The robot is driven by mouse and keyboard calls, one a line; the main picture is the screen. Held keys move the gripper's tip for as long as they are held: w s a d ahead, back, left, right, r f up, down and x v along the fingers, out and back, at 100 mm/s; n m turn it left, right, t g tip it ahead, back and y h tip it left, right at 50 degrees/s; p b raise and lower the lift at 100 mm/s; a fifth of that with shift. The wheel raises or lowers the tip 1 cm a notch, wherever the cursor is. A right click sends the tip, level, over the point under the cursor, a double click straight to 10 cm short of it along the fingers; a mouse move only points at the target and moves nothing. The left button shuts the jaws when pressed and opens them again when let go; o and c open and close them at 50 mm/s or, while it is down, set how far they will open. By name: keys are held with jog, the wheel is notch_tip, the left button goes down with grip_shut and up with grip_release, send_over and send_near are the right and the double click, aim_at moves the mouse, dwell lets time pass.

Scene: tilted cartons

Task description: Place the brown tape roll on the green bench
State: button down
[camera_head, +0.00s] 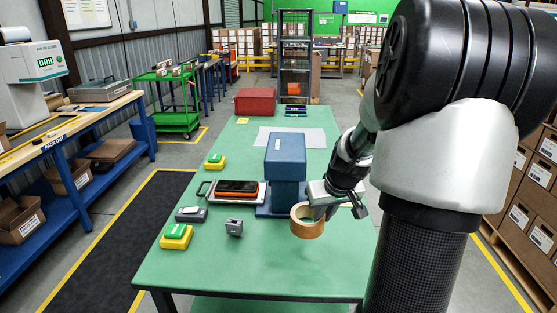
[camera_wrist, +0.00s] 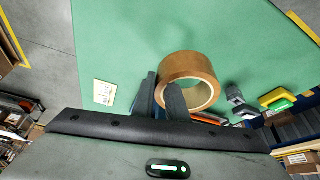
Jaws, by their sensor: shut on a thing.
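The brown tape roll (camera_head: 307,224) is at the gripper's tip over the front right part of the green bench (camera_head: 200,270). My gripper (camera_head: 325,207) is shut on the roll's wall. In the wrist view the roll (camera_wrist: 188,68) shows its outer band and white inner core. One dark finger of my gripper (camera_wrist: 160,92) is inside the ring and the other is outside it. The roll appears held above the bench top; the exact gap is hard to tell.
Left of the roll stand a blue box-shaped stand (camera_head: 286,160), an orange and black handheld device (camera_head: 238,187) on a tray, a small grey part (camera_head: 234,228) and yellow-green button boxes (camera_head: 177,236). A red box (camera_head: 255,101) is at the far end. The bench's front is clear.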

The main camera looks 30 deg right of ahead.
jog(key=shift+w+d+f+n+b, duration=0.2)
jog(key=shift+d+n+b, duration=0.15)
jog(key=shift+n+b, duration=0.15)
jog(key=shift+w+n+g+y+b, duration=0.3)
jog(key=shift+n+y+b, duration=0.35)
jog(key=shift+n, duration=0.25)
jog(key=shift+f, duration=0.4)
jog(key=b, duration=0.2)
send_near(316, 246)
jog(key=x, duration=0.5)
jog(key=shift+f, duration=0.1)
jog(key=shift+f, duration=0.15)
jog(key=c, duration=1.8)
grip_release()
jog(key=shift+o, duration=0.2)
